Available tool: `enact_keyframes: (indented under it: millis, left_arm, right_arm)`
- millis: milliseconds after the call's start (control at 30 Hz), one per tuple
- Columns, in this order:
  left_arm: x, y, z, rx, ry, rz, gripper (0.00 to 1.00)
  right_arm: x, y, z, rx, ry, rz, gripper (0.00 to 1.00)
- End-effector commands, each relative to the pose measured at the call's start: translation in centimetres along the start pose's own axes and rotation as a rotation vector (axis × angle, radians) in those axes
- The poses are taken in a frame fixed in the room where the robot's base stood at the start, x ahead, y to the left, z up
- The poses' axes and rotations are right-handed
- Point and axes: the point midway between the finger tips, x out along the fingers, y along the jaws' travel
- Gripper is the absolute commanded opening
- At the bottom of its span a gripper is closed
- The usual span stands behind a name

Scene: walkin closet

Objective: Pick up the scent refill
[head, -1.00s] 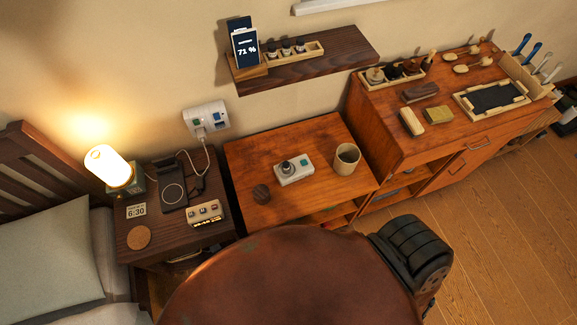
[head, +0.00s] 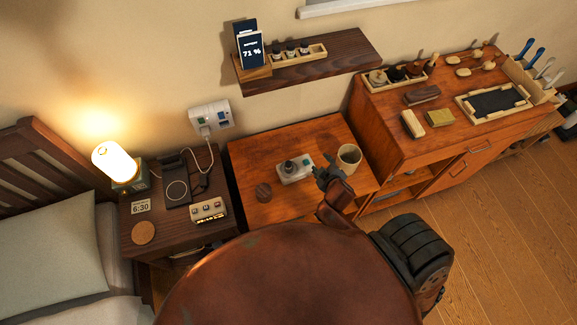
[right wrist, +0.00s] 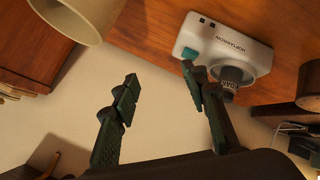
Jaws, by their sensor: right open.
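A white device (head: 296,174) with a teal button lies on the low orange-brown cabinet; it also shows in the right wrist view (right wrist: 240,42). A small dark round piece (head: 289,165) stands on it, seen close in the right wrist view (right wrist: 231,75); I cannot tell if this is the scent refill. Small dark-capped bottles (head: 290,50) stand in a wooden tray on the wall shelf. My right gripper (head: 325,174) is open and empty, between the device and the cup. In the wrist view one finger partly covers the device's edge. My left gripper is not in view.
A beige cup (head: 349,158) stands just right of my right gripper. A dark round disc (head: 263,192) lies left of the device. The nightstand (head: 165,232) holds a lamp and charger. A taller cabinet (head: 440,145) with brushes stands at right.

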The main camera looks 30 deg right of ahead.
Motion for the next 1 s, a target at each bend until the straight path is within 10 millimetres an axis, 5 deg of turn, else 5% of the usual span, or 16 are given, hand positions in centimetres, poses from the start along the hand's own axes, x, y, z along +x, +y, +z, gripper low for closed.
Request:
enact_keyframes:
  millis: [100,200,300,400,500,633,800,1000]
  left_arm:
    - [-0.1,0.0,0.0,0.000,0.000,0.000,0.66]
    - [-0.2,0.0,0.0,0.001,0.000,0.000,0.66]
    - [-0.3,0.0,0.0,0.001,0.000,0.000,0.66]
    - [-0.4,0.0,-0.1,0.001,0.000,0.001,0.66]
    - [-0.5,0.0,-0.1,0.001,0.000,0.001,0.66]
    - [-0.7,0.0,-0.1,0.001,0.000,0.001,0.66]
    - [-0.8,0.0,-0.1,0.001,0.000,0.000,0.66]
    - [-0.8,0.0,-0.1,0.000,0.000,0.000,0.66]
  right_arm:
    - [-0.6,4.3,-9.4,-0.217,0.252,0.142,0.41]
    - [-3.5,5.6,-19.4,-0.495,0.533,0.265,0.41]
    - [-7.9,2.8,-27.5,-0.838,0.818,0.349,0.41]
    - [-11.2,-2.7,-31.1,-1.224,1.055,0.370,0.41]
    - [-12.0,-8.4,-29.9,-1.646,1.218,0.320,0.41]
    - [-8.8,-11.6,-23.4,-2.181,1.267,0.150,0.41]
    - [-3.2,-8.1,-14.9,-2.673,1.113,-0.138,0.41]
    - [-0.3,-3.9,-10.7,-2.880,0.952,-0.326,0.41]
